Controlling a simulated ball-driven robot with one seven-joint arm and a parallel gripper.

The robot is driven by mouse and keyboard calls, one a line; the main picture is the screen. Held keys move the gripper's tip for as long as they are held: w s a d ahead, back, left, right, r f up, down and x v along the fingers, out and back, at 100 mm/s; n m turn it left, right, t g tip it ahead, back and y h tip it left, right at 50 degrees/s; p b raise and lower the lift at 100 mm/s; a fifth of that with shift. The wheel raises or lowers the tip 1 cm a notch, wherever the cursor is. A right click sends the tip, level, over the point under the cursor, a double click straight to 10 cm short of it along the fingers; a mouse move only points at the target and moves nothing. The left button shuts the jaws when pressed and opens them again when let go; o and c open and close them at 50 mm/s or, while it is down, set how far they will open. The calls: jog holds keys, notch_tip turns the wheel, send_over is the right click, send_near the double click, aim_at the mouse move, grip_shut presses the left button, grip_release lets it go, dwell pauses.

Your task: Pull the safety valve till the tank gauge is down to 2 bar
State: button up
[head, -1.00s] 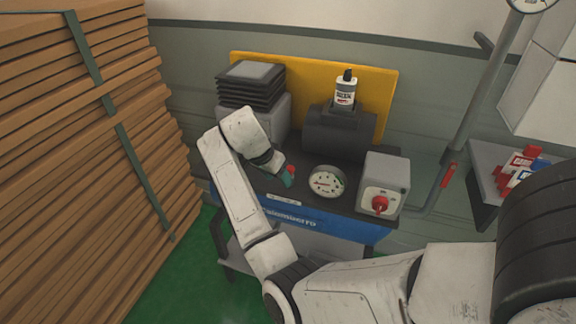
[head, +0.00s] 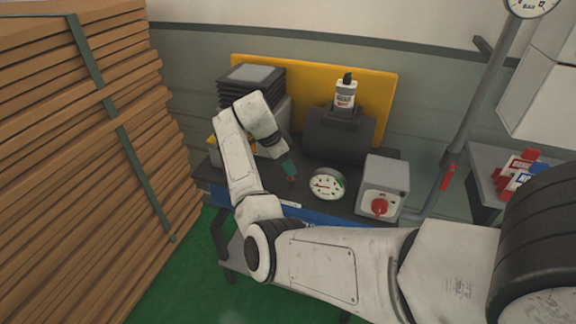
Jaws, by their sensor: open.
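The round white tank gauge (head: 327,184) sits at the front of the dark bench top. Its red needle points left; the numbers are too small to read. My gripper (head: 289,172), with teal-green fingers, points down over the bench just left of the gauge, apart from it. It is open, though the gap between its fingers is hard to see. A small dark reddish piece (head: 292,179) shows at the fingertips. I cannot tell whether it is the safety valve's pull or whether the fingers touch it. The rest of the valve is hidden or too small to make out.
A grey box with a red knob (head: 380,206) stands right of the gauge. Strapped planks (head: 85,140) fill the left. A side shelf (head: 482,170) holds small boxes.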

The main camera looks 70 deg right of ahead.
jog(key=shift+x, duration=1.35)
jog(key=shift+c, duration=0.2)
grip_shut()
